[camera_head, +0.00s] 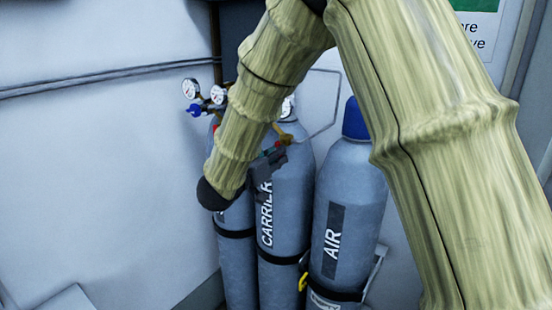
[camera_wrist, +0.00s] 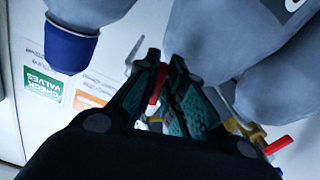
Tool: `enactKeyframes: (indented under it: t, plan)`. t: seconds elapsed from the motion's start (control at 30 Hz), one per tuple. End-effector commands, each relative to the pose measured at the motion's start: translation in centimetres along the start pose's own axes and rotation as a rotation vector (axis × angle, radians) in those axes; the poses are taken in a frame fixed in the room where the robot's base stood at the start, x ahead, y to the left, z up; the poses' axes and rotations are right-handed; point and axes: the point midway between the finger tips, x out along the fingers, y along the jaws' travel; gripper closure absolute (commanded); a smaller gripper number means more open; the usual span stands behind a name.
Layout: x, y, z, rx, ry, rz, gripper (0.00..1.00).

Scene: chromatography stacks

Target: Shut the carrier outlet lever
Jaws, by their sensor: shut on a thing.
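The grey cylinder marked CARRIER (camera_head: 290,190) stands between two other cylinders. My gripper (camera_head: 280,147) is at its top front, by the brass regulator fittings. In the wrist view my gripper (camera_wrist: 163,75) is shut on a small red lever (camera_wrist: 157,84), which shows between the two fingers. It appears to be the carrier outlet lever; a small red bit also shows by the gripper in the head view. My fingers hide most of its valve, so its angle is hard to tell.
The AIR cylinder (camera_head: 350,190) with a blue cap stands close on the right. A third cylinder (camera_head: 236,255) is partly behind my arm, with pressure gauges (camera_head: 190,88) above. Another red lever (camera_wrist: 279,145) on a yellow valve sits at the right in the wrist view.

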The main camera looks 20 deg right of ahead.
Motion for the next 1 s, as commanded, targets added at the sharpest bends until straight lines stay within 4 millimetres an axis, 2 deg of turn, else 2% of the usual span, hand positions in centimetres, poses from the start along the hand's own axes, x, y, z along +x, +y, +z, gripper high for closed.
enactKeyframes:
  t: [0.3,0.7,0.73,0.83,1.0]
  plan:
    - [0.04,-0.63,0.23,0.221,0.0,0.002,1.0]
    - [0.03,-0.67,-0.04,0.259,-0.001,0.001,1.0]
    - [0.03,-0.67,-0.04,0.259,-0.001,0.001,0.88]
    - [0.02,-0.68,-0.05,0.258,-0.001,0.001,0.69]
    - [0.0,-0.71,-0.07,0.258,0.0,0.0,0.68]
